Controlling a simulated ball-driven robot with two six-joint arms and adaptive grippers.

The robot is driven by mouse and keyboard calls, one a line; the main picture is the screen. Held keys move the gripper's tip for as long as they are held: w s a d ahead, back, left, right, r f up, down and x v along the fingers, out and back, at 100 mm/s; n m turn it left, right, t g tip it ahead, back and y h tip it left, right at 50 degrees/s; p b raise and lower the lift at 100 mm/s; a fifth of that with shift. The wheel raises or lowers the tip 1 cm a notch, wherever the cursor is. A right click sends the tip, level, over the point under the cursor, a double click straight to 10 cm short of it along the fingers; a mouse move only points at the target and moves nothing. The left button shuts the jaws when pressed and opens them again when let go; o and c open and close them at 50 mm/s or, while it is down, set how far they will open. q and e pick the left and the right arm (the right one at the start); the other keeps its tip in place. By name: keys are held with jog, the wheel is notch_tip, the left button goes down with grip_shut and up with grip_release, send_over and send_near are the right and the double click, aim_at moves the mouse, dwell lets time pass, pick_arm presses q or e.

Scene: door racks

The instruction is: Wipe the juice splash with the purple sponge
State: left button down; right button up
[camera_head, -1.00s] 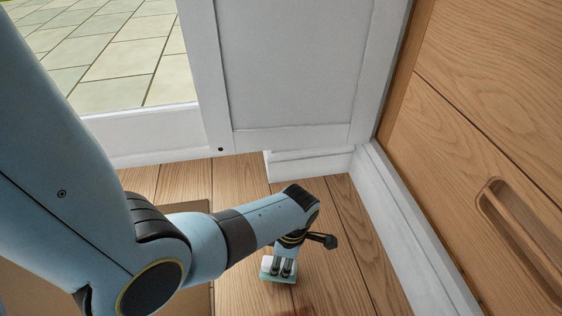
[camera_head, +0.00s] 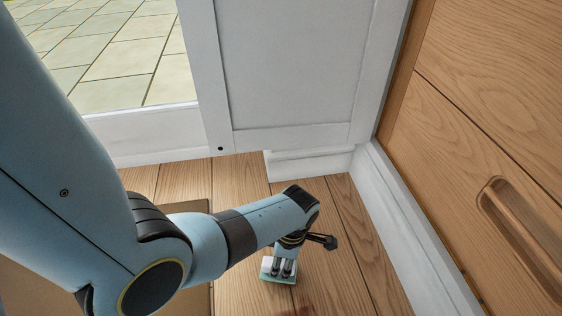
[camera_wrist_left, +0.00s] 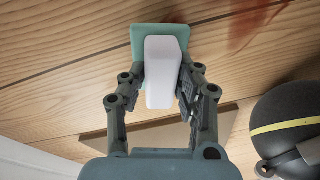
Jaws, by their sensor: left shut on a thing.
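My left gripper (camera_head: 278,268) is shut on a white block with a flat teal pad (camera_head: 278,280) at its far end, low over the wooden floor. In the left wrist view the white block (camera_wrist_left: 163,75) sits between the fingers, and the teal pad (camera_wrist_left: 142,38) shows behind it. I cannot tell whether the pad touches the floor. No purple sponge shows. A reddish juice splash (camera_wrist_left: 258,22) lies on the planks to the right of the pad in the left wrist view, apart from it. Only its edge shows at the bottom of the head view. My right gripper is out of view.
A white panelled door (camera_head: 290,70) and white skirting (camera_head: 400,220) stand behind and right of the gripper. A wooden drawer front with a recessed handle (camera_head: 520,235) is at right. A flat brown mat (camera_head: 203,190) lies under my arm. Bare floor (camera_head: 335,240) lies right of the gripper.

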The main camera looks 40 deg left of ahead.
pick_arm(q)
jog(key=shift+f+b, duration=0.4)
jog(key=shift+f, duration=0.4)
